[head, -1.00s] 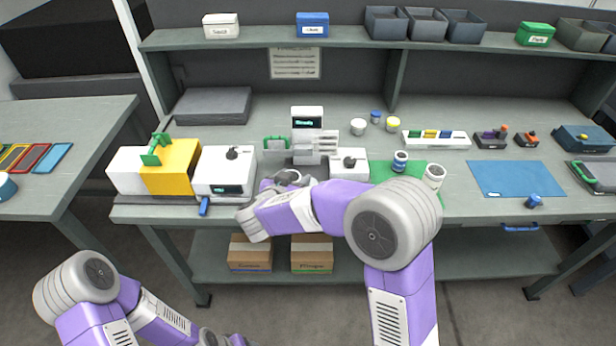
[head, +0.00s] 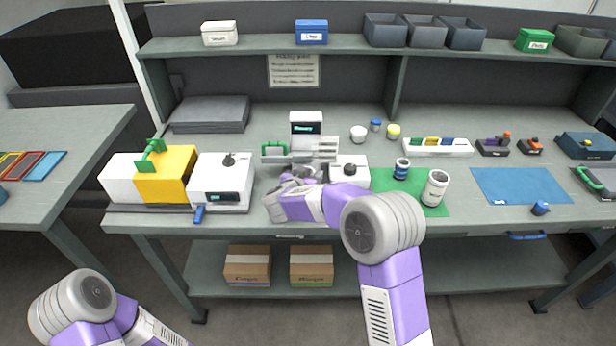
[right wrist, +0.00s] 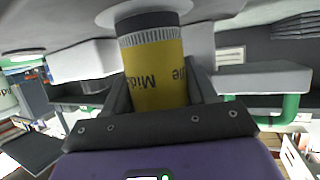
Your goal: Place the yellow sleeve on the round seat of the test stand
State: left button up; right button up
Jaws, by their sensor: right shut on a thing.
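The yellow sleeve (right wrist: 154,75) has a yellow label with upside-down lettering and a dark band at its upper end in the right wrist view. My right gripper (right wrist: 160,92) is shut around it, a finger on each side. A white round disc (right wrist: 200,22), which looks like the seat, lies right behind the sleeve's dark end; I cannot tell whether they touch. In the head view the test stand (head: 306,124) is a white unit with a small display. My right gripper (head: 300,176) is just in front of its lower part, and hides the sleeve and seat. My left gripper is out of view.
A white dial box (head: 350,172) stands close right of my right gripper. A white box with a display (head: 222,180) and a yellow block (head: 166,174) stand to the left. A green mat (head: 402,207) with a white can (head: 435,188) lies to the right.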

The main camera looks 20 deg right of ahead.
jog(key=shift+f, duration=0.1)
jog(key=o, duration=1.3)
jog(key=shift+o, duration=0.2)
jog(key=shift+s+a+r, duration=0.2)
jog(key=shift+s+r, duration=0.05)
jog(key=shift+r, duration=0.1)
jog(key=p+v, duration=0.3)
jog(key=v, duration=0.8)
jog(key=shift+s, duration=0.25)
jog(key=shift+a+f, duration=0.1)
jog(key=shift+f, duration=0.05)
